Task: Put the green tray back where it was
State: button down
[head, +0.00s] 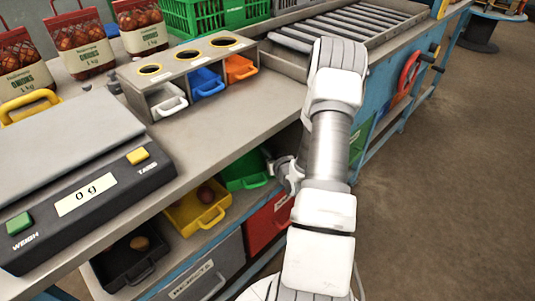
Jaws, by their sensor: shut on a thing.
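The green tray (238,172) is on the lower shelf under the counter, to the right of the yellow tray (188,212). The counter edge hides its back part. My gripper (273,166) is at the right side of the green tray, shut on it. My arm hides part of the gripper, and the exact place of the grip is hard to see. The yellow tray holds a dark red round thing. A black tray (112,272) left of it holds a brownish round thing.
A scale (70,175) reading 0 g stands on the counter. A holder (190,62) with white, blue and orange small trays stands behind. Red net sacks are at the back left. A red drawer (268,222) and a grey drawer marked REJECTS sit below. Floor at right is clear.

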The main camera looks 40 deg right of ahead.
jog(key=shift+f, duration=0.1)
jog(key=c, duration=1)
grip_release()
jog(key=shift+r, duration=0.25)
jog(key=p+v, duration=0.1)
jog(key=v, duration=1.1)
jog(key=shift+p, duration=0.4)
